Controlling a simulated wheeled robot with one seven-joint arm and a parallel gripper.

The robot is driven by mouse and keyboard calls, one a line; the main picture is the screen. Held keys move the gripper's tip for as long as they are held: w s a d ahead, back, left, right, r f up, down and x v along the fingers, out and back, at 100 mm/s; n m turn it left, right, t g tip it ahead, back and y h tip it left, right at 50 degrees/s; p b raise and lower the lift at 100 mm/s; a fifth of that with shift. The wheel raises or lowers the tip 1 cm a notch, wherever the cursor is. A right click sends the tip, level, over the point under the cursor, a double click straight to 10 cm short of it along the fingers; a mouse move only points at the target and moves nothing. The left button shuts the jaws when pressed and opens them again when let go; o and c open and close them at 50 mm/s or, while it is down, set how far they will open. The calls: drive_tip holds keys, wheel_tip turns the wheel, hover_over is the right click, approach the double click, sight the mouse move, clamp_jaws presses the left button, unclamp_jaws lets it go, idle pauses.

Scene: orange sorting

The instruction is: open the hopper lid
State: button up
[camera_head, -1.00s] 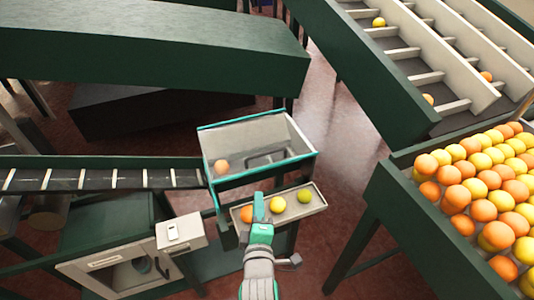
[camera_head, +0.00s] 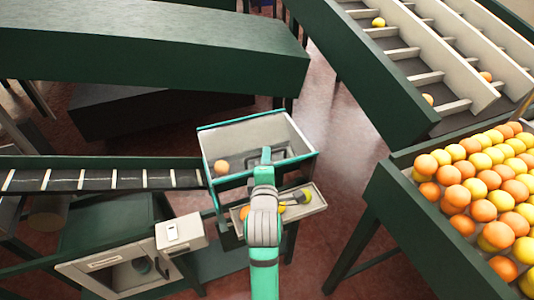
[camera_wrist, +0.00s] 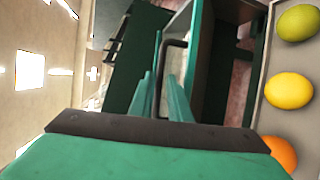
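The hopper (camera_head: 232,185) is a box with pale walls and green edges in the middle of the head view. One orange (camera_head: 221,167) lies inside it. A dark bent handle (camera_wrist: 172,44) shows in the wrist view, between my green fingers. My gripper (camera_head: 266,155) reaches over the front of the hopper. In the wrist view my gripper (camera_wrist: 160,85) has its fingers apart, one on each side of the handle, with a gap visible. I cannot make out the lid's outline or whether the fingers touch the handle.
A small tray (camera_head: 318,196) with several fruits sits at the hopper's front, partly behind my arm. A conveyor (camera_head: 95,179) meets the hopper's left side. A cabinet (camera_head: 105,263) stands front left, and a full fruit bin (camera_head: 400,215) stands right.

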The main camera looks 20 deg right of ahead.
drive_tip(key=shift+x, duration=1.45)
clamp_jaws()
